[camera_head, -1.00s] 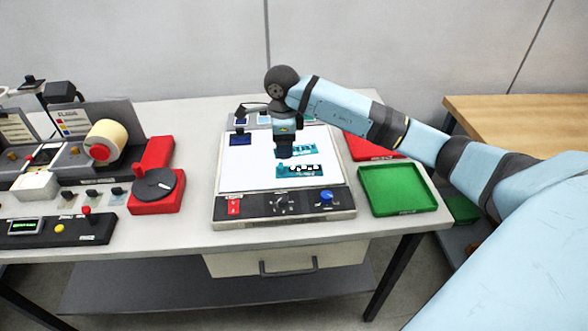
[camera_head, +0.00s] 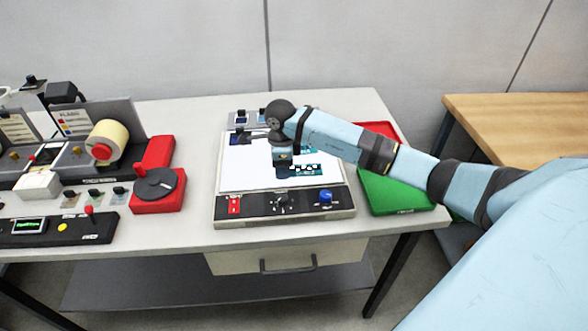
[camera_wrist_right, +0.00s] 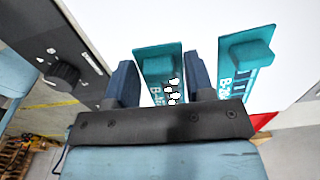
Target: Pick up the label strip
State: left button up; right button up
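A teal label strip (camera_wrist_right: 160,72) with white print and a raised block lies on the white lit panel (camera_head: 250,178). In the head view this strip (camera_head: 308,171) shows partly to the right of my right gripper (camera_head: 284,176). In the right wrist view the open fingers of my right gripper (camera_wrist_right: 160,82) stand on either side of the strip, with visible gaps. I cannot tell how high the fingertips are above the panel. A second teal strip (camera_wrist_right: 246,62) lies to the right, outside the fingers. My left gripper is not in view.
The panel's front strip carries a red switch (camera_head: 234,205) and a blue knob (camera_head: 326,196). A green tray (camera_head: 395,193) and a red tray (camera_head: 385,130) are on the right. The rewinder, with a yellowish roll (camera_head: 108,137), stands on the left.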

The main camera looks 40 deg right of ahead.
jog(key=c, duration=0.3)
jog(key=shift+r, duration=0.1)
notch_tip(320, 180, up, 20)
jog(key=shift+f+b, duration=0.1)
jog(key=shift+b, duration=0.9)
